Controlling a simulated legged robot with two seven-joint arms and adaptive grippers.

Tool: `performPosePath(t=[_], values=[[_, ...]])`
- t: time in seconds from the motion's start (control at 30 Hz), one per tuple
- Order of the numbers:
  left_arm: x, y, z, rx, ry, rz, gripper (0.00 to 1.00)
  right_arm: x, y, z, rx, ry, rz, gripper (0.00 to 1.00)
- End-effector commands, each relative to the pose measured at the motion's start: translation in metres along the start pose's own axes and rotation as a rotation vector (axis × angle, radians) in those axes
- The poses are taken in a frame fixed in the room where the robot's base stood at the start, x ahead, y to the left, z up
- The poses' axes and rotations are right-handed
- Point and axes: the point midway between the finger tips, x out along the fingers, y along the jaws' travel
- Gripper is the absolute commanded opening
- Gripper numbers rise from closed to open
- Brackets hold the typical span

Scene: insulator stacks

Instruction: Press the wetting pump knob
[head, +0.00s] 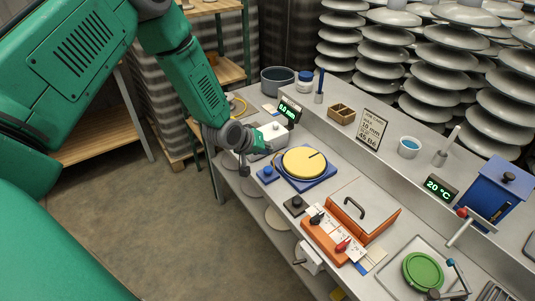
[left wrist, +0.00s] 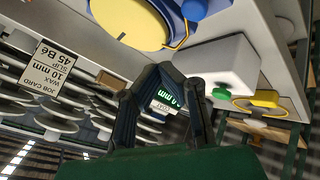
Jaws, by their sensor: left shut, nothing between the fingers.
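No label readable here names the wetting pump, so I cannot tell which knob is its own. A blue knob (head: 267,170) stands on a blue base beside the yellow disc (head: 303,161); a blue knob (left wrist: 194,9) also shows at the top of the left wrist view. A black knob (head: 297,202) sits on a dark plate nearer the front edge. A white box (left wrist: 218,62) carries a green knob (left wrist: 222,94). My left gripper (head: 268,148) is shut and empty, above the bench beside the white box. My right gripper is out of view.
An orange box with a grey lid (head: 362,205), an orange switch panel (head: 331,236) and a green disc (head: 423,271) stand to the right. The job card (head: 370,130) and 0.0 mm display (head: 289,109) stand behind. Tall insulator stacks (head: 389,50) fill the back.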

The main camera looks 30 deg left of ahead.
Motion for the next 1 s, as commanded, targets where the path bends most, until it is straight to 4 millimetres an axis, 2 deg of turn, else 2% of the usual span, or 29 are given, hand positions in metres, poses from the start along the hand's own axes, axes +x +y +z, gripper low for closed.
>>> performPosePath(t=[0.03,0.1,0.2,0.67,1.0], values=[[-0.006,0.006,-0.014,-0.008,0.014,0.006,0.0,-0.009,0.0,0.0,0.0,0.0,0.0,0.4],[-0.008,0.008,-0.023,-0.018,0.026,0.012,0.0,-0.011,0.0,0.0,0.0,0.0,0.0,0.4],[-0.009,0.011,-0.028,-0.023,0.034,0.014,0.0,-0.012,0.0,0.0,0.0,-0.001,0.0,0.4],[-0.004,0.005,-0.025,-0.025,0.033,0.015,0.0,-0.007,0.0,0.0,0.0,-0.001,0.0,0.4],[0.023,-0.013,-0.006,-0.022,0.031,0.014,0.0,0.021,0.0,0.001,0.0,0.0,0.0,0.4]])
